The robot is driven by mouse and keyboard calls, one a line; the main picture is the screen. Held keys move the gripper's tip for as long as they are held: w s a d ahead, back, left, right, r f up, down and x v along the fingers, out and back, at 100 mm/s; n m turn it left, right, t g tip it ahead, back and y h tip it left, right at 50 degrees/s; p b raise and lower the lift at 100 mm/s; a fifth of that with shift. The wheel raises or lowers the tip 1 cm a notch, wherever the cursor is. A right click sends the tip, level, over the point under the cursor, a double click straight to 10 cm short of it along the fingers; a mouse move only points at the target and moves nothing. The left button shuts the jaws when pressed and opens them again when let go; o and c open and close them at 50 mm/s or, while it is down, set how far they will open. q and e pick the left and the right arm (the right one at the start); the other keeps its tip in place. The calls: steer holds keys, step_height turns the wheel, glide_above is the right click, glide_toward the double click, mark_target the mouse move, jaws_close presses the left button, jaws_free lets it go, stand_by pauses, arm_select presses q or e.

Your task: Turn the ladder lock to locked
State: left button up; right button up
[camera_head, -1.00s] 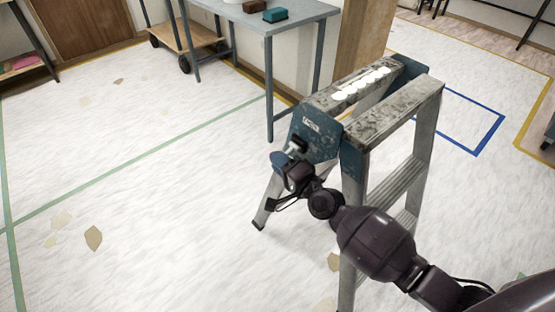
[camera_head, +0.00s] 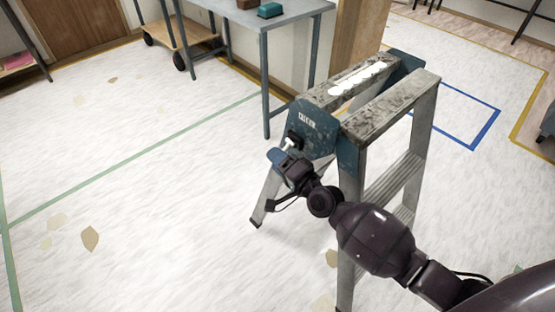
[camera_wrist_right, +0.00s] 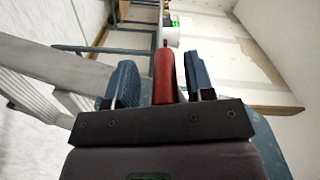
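The stepladder (camera_head: 385,116) stands open, with grey rails and blue end plates. A red lever (camera_wrist_right: 165,75), which looks like the ladder lock, shows in the right wrist view. My right gripper (camera_head: 284,150) is at the ladder's blue left-hand end plate. In the wrist view its two blue fingers (camera_wrist_right: 160,82) stand on either side of the red lever, with narrow gaps to it. The right-hand gap is smaller. The lever's lower end is hidden behind the gripper body, and the lever cannot be made out in the head view. My left gripper is not in view.
A grey table (camera_head: 285,18) with a teal block (camera_head: 270,10) stands behind the ladder. A wooden-shelved cart (camera_head: 185,38) is further back. The floor left of the ladder is mostly clear, with green tape lines and a few scraps.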

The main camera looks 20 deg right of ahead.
steer(key=shift+a+r, duration=0.1)
steer(key=shift+r, duration=0.05)
steer(key=shift+s+d, duration=0.2)
steer(key=shift+s, duration=0.3)
arm_select(q)
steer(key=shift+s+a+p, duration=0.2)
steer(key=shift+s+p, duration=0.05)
steer(key=shift+p, duration=0.15)
arm_select(e)
steer(key=v, duration=0.9)
steer(key=shift+s+d, duration=0.15)
steer(key=shift+s, duration=0.2)
arm_select(q)
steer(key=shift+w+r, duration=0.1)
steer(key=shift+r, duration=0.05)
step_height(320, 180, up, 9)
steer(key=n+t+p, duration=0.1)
steer(key=p, duration=1)
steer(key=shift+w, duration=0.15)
arm_select(e)
steer(key=s+d+r+n+g+h, duration=0.1)
steer(key=s+n, duration=0.5)
steer(key=s, duration=0.7)
steer(key=s+d+r+n+g+h, duration=0.1)
steer(key=s+d+n+g+h, duration=0.2)
steer(key=s, duration=1.1)
steer(key=n+g+h, duration=0.2)
steer(key=n, duration=0.1)
steer(key=shift+r, duration=0.2)
